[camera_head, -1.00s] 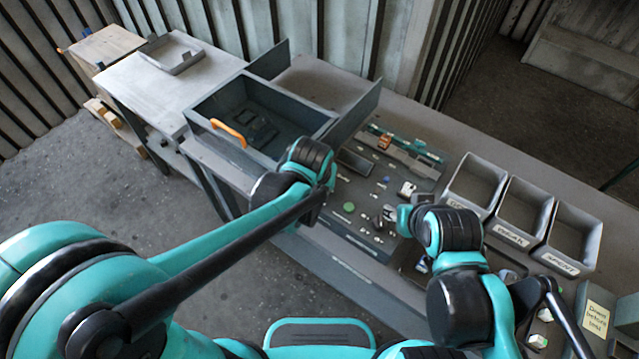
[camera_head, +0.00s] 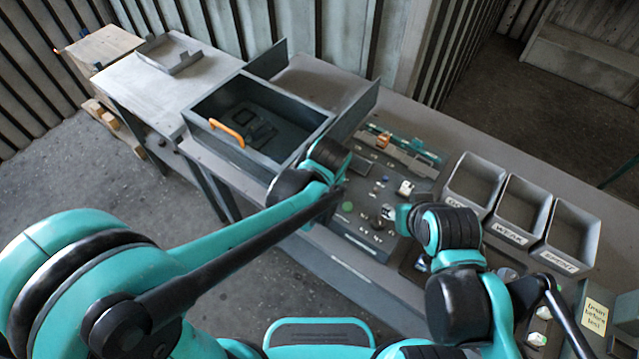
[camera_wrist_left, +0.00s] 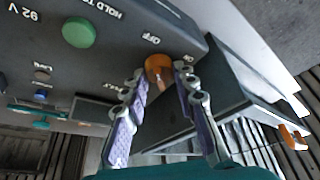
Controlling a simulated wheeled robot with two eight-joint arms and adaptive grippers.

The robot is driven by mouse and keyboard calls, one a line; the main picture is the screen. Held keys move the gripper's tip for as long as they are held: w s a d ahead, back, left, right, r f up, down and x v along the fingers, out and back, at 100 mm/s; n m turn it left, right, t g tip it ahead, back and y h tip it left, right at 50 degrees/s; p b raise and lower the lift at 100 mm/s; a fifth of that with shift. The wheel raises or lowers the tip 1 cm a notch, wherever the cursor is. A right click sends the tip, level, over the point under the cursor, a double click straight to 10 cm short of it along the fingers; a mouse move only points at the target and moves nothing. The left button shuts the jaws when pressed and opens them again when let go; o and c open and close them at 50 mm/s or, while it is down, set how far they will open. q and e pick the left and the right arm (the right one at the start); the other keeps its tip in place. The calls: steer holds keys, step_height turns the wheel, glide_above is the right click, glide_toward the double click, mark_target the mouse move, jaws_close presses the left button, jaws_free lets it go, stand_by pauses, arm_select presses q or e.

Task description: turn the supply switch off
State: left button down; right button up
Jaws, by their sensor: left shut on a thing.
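The supply switch (camera_wrist_left: 156,64) is an orange-brown knob on the dark control panel (camera_wrist_left: 115,55), beside the printed words OFF and ON, which appear upside down in the left wrist view. My left gripper (camera_wrist_left: 162,74) has its two fingers on either side of the knob and is shut on it. The knob's exact pointing angle is hard to tell. In the head view my left wrist covers the switch. My right gripper (camera_head: 391,212) is low over the panel's right part, beside a dark round knob; its fingers are too small to read.
A green button (camera_wrist_left: 79,32) lies beside the switch, near a "92 V" marking. An open drawer-like tray (camera_head: 222,107) with an orange handle (camera_head: 228,132) stands left of the panel. Three grey bins (camera_head: 515,240) stand to the right. A yellow note (camera_head: 596,317) is at lower right.

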arm_select(q)
steer(key=c, duration=1.2)
jaws_free()
steer(key=v, duration=1.2)
steer(key=shift+w, duration=0.1)
